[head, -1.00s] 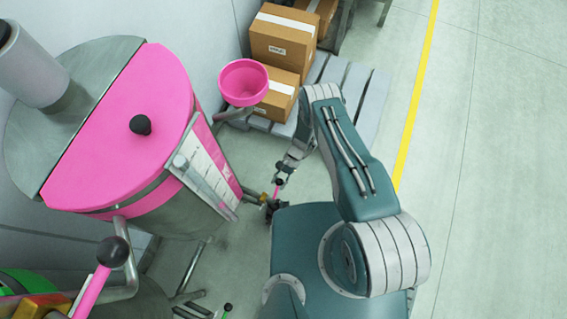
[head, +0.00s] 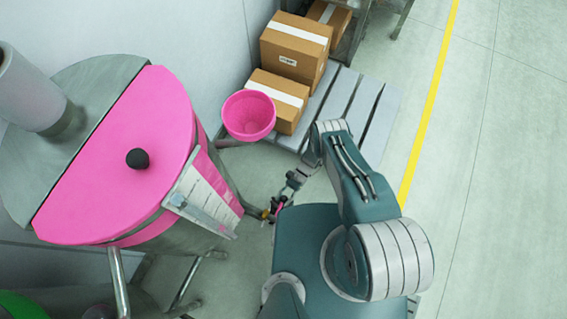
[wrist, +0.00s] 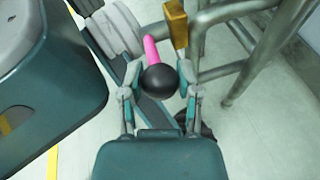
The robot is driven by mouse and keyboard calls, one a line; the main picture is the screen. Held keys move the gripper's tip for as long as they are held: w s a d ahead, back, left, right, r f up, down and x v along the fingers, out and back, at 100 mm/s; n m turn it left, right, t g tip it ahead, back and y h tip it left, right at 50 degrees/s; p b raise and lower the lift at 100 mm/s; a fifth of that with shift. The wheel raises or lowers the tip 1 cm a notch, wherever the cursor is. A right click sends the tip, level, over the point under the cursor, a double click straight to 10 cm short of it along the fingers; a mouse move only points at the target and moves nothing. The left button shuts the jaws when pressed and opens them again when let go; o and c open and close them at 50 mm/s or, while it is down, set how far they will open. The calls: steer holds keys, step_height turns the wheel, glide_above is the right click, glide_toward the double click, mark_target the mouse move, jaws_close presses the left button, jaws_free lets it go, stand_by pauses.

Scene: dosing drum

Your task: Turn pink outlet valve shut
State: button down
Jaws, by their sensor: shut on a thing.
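The pink outlet valve shows in the wrist view as a pink lever (wrist: 151,48) with a black ball knob (wrist: 159,78), beside a brass valve body (wrist: 177,24) on a steel pipe. In the head view the brass body (head: 265,214) is small, low on the right side of the pink-lidded drum (head: 120,160). My gripper (wrist: 160,88) is shut on the black knob, one finger on each side of it. In the head view my gripper (head: 277,203) is at the valve, and its fingers are too small to make out.
A pink funnel bowl (head: 249,115) stands beside the drum. Cardboard boxes (head: 295,45) rest on a grey pallet (head: 365,100) behind. Steel frame legs (wrist: 265,50) stand close to the right of the valve. The floor right of the yellow line (head: 428,100) is clear.

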steer(key=shift+w+r, duration=0.1)
steer(key=shift+w, duration=0.15)
steer(key=shift+c, duration=1.5)
jaws_free()
steer(key=shift+s+d, duration=0.1)
steer(key=v, duration=0.7)
steer(key=shift+w, duration=0.25)
